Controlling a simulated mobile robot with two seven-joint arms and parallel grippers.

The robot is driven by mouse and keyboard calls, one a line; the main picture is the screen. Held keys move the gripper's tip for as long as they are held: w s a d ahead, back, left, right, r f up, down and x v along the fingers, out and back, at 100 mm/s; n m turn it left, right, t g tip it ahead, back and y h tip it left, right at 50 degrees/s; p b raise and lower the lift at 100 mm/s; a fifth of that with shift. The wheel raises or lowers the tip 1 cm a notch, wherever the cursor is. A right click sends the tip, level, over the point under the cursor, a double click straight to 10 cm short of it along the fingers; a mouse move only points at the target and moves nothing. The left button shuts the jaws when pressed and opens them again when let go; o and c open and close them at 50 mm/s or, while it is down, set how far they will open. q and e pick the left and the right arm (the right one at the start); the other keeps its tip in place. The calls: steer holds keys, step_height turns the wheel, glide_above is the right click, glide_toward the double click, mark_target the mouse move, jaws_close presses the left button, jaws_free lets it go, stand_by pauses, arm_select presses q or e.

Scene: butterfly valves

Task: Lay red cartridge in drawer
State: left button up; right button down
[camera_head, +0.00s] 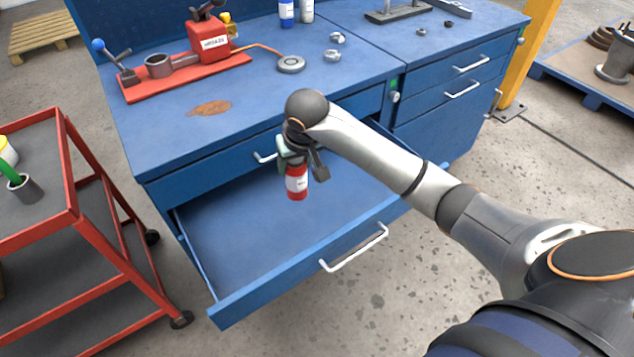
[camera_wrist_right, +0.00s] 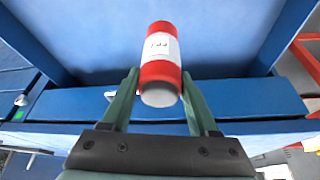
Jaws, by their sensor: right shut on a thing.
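The red cartridge (camera_head: 297,183), with a white label band, hangs upright in my right gripper (camera_head: 297,160), above the open drawer. My right gripper is shut on its upper part. In the right wrist view, the red cartridge (camera_wrist_right: 160,62) sits between the two green fingers of my right gripper (camera_wrist_right: 160,88), its grey end toward the camera. The blue drawer (camera_head: 235,245) is pulled out from the workbench and its visible floor is empty. Part of the drawer is hidden behind my right arm. My left gripper is not in view.
The blue workbench (camera_head: 165,130) carries a red valve fixture (camera_head: 190,75) and small metal parts. A red cart (camera_head: 75,200) stands left of the drawer. The drawer's front has a white handle (camera_head: 355,250). A yellow post (camera_head: 525,60) stands at the right.

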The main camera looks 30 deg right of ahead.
arm_select(q)
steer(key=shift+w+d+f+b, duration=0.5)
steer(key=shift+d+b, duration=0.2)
steer(key=shift+b, duration=0.4)
arm_select(e)
steer(key=w+d+f, duration=0.2)
steer(key=d+f, duration=0.8)
steer(key=f, duration=0.1)
steer(key=shift+w+d+f, duration=0.25)
steer(key=shift+w+d, duration=0.1)
steer(key=shift+f, duration=0.15)
steer(key=c, duration=0.6)
jaws_free()
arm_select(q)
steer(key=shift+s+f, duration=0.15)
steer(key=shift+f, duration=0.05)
arm_select(e)
steer(key=o, duration=0.5)
steer(key=shift+c, duration=0.2)
arm_select(q)
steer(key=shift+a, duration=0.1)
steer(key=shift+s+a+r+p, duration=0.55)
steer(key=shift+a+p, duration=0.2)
steer(key=shift+p, duration=0.45)
arm_select(e)
steer(key=v, duration=1.2)
